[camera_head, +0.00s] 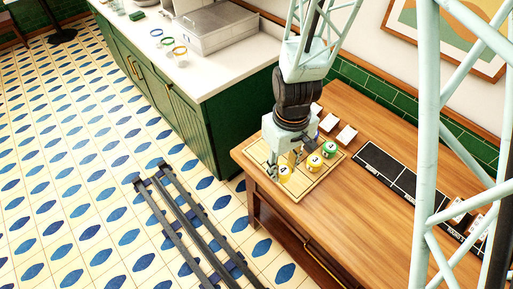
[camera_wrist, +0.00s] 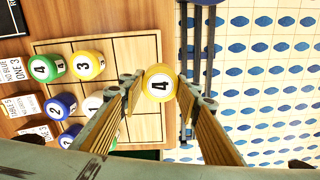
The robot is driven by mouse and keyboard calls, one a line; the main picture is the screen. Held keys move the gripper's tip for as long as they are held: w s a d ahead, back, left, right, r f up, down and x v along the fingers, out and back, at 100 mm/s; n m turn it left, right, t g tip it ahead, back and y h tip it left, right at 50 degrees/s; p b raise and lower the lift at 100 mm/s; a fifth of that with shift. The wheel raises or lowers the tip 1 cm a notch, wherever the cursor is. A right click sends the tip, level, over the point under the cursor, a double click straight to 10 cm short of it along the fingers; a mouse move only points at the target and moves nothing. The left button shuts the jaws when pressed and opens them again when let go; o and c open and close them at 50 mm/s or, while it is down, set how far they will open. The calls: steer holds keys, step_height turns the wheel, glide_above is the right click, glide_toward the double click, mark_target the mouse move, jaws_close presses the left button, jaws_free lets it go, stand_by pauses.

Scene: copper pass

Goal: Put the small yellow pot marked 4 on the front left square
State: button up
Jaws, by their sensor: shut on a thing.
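The small yellow pot marked 4 (camera_head: 285,174) is between the fingers of my gripper (camera_head: 287,162). In the wrist view, the yellow pot (camera_wrist: 159,88) shows its 4 upward between the two fingertips (camera_wrist: 158,86). My gripper is shut on it. The wooden board (camera_head: 298,194) with marked squares lies below; its grid lines also show in the wrist view (camera_wrist: 130,48). The pot overlaps the board's right edge in the wrist view. I cannot tell whether its base touches the board. The fingers hide part of the board.
A yellow pot marked 3 (camera_wrist: 88,65) and a green pot marked 4 (camera_wrist: 46,68) stand together on the board. A blue pot marked 2 (camera_wrist: 60,106), a white pot (camera_wrist: 93,103) and another blue pot (camera_wrist: 70,136) are near my left finger. White cards (camera_head: 346,134) lie behind the board.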

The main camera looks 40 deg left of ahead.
stand_by(0.4)
steer(key=w+a, duration=0.2)
steer(key=a, duration=0.2)
steer(key=w+a+f+p, duration=0.1)
steer(key=w+a, duration=0.2)
steer(key=a, duration=0.2)
steer(key=w+a+p, duration=0.1)
steer(key=w+a, duration=0.2)
steer(key=a, duration=0.2)
steer(key=shift+f, duration=0.2)
steer(key=shift+d, duration=0.1)
steer(key=shift+f, duration=1.75)
steer(key=shift+f, duration=0.15)
steer(key=o, duration=0.9)
steer(key=shift+r+p, duration=0.2)
steer(key=shift+p, duration=0.1)
